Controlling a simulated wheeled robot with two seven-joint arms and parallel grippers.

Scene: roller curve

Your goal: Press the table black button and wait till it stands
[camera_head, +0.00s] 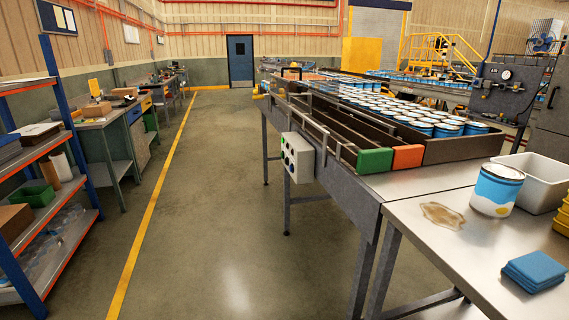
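A light grey control box (298,158) is fixed to the near left side of the conveyor table (345,190). Its left face carries several small round buttons, some dark and one greenish; they are too small to tell apart with certainty. Many blue and white cans (410,110) stand in rows on the conveyor behind. One blue and white can (497,190) stands upright on the near steel table (420,255). Neither of my grippers shows in this view.
A brown spill (442,215), a blue cloth stack (533,270) and a white bin (540,180) are on the steel table. Green (375,161) and orange (407,156) blocks end the conveyor lanes. The shelf (45,180) stands left; the floor between is clear.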

